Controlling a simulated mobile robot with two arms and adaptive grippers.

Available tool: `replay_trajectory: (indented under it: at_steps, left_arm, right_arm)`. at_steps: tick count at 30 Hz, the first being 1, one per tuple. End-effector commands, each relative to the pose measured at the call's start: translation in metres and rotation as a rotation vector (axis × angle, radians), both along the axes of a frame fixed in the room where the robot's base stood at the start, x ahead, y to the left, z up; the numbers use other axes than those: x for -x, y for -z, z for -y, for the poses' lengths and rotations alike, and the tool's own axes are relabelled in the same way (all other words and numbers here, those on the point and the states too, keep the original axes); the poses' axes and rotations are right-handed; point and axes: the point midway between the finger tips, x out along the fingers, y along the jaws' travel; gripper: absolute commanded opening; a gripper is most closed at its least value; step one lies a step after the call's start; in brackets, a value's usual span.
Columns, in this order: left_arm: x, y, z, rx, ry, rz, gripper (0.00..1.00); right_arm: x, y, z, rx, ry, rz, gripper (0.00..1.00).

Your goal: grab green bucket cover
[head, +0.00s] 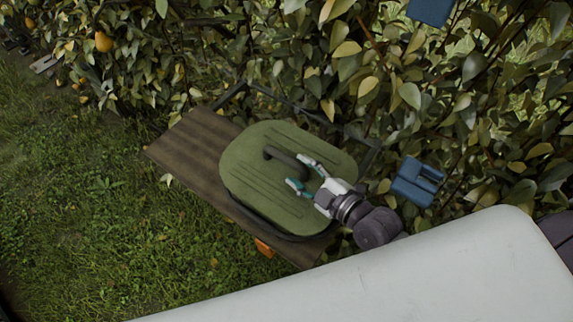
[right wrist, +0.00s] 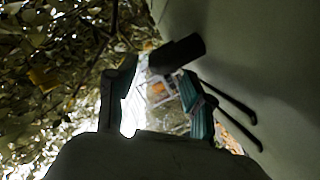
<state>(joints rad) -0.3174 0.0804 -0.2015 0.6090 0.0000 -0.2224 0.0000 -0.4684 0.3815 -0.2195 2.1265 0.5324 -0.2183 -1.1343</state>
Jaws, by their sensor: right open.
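The green bucket cover (head: 250,190) lies on a bucket that stands on a wooden plank. Its dark arched handle (head: 277,154) rises from the middle of the lid. My right gripper (head: 299,173) is over the right part of the cover with its fingers spread toward the handle. In the right wrist view the handle (right wrist: 178,54) shows just ahead of my right gripper (right wrist: 157,80), with the cover's surface (right wrist: 285,70) along the right. The jaws are open and hold nothing. I cannot tell whether the handle's end lies between the fingertips. My left gripper is out of view.
The wooden plank (head: 190,146) has bare room left of the bucket. Dense leafy branches (head: 340,60) stand close behind, with blue boxes (head: 416,182) among them. A pear (head: 104,41) hangs at upper left. Grass (head: 110,200) lies in front.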

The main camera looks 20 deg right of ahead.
Motion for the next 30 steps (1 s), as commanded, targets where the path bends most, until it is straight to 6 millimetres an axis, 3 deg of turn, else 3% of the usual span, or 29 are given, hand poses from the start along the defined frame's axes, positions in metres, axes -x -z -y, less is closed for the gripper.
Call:
replay_trajectory:
  at_steps: [9, 15, 23, 30]
  left_arm:
    - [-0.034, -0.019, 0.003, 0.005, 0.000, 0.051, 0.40]
    - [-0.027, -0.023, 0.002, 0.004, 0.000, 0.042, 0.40]
    - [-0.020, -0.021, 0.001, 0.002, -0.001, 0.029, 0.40]
    - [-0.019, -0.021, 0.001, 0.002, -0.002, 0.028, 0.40]
  right_arm:
    - [-0.030, -0.002, -0.014, -0.004, 0.001, 0.001, 0.52]
    - [-0.050, 0.006, -0.023, 0.000, -0.001, 0.001, 0.52]
    - [-0.052, 0.008, -0.024, 0.001, -0.001, 0.000, 0.52]
    - [-0.052, 0.008, -0.024, 0.001, -0.001, 0.000, 0.12]
